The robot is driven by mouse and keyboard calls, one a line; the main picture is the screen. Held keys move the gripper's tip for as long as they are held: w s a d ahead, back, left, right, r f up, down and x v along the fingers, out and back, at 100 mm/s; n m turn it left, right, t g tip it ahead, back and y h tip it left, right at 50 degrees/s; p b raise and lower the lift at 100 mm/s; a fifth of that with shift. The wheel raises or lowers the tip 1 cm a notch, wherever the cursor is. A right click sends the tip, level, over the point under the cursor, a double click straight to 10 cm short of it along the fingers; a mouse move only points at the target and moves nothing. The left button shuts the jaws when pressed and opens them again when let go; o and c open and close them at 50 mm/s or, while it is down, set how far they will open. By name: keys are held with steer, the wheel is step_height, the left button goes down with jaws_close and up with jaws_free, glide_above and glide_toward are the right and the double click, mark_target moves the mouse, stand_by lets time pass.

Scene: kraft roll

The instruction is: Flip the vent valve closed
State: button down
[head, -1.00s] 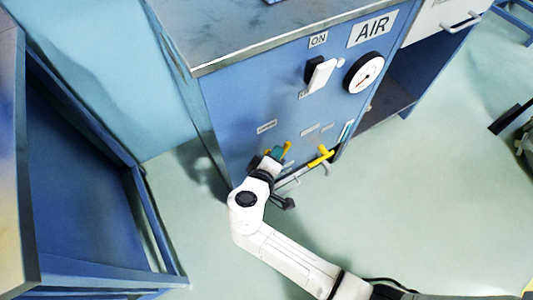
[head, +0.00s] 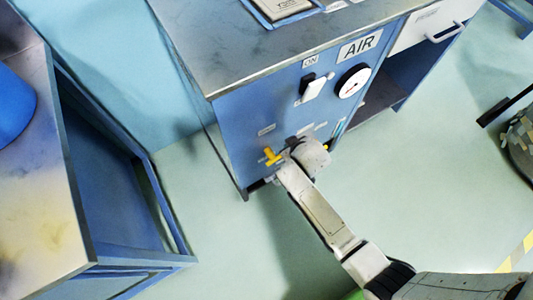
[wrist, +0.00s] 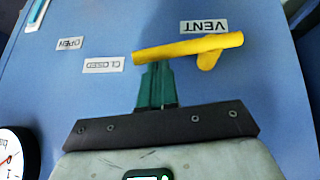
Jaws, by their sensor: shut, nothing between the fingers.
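The yellow vent valve handle (wrist: 185,48) lies almost level across the wrist view, on the blue panel below the upside-down VENT label (wrist: 203,27). Its pivot is near its right part; its long end reaches left to the edge of the CLOSED label (wrist: 103,65). My gripper (wrist: 157,70) is shut, its green fingers empty, with the tips right at the handle's left part; I cannot tell whether they touch. In the head view the handle (head: 271,156) shows just left of my wrist, which hides my fingertips.
A white switch (head: 314,87) and a gauge (head: 353,81) sit above. A blue-framed bench (head: 110,190) stands left; floor between is clear.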

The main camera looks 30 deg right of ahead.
steer(key=shift+d+f+y+p, duration=0.3)
steer(key=shift+d+f+p, duration=0.1)
steer(key=shift+f, duration=0.2)
steer(key=shift+s+d+f, duration=0.1)
steer(key=shift+f, duration=0.1)
steer(key=shift+r, duration=0.1)
steer(key=r+p, duration=0.2)
steer(key=w+r+p, duration=0.1)
steer(key=r+p, duration=0.1)
steer(key=shift+r, duration=0.15)
steer(key=p+v, duration=0.1)
steer(key=v, duration=0.8)
steer(key=shift+s+d+r, duration=0.3)
steer(key=shift+d+r, duration=0.05)
steer(key=s+r+g, duration=0.3)
steer(key=s+r, duration=0.1)
steer(key=s, duration=0.5)
steer(key=s+a+r+m+g, duration=0.1)
steer(key=s+r+g, duration=0.1)
steer(key=s+r, duration=0.3)
steer(key=s, duration=0.4)
steer(key=shift+s+a+g+y, duration=0.3)
steer(key=shift+a+g+y, duration=0.05)
steer(key=shift+g+y, duration=0.05)
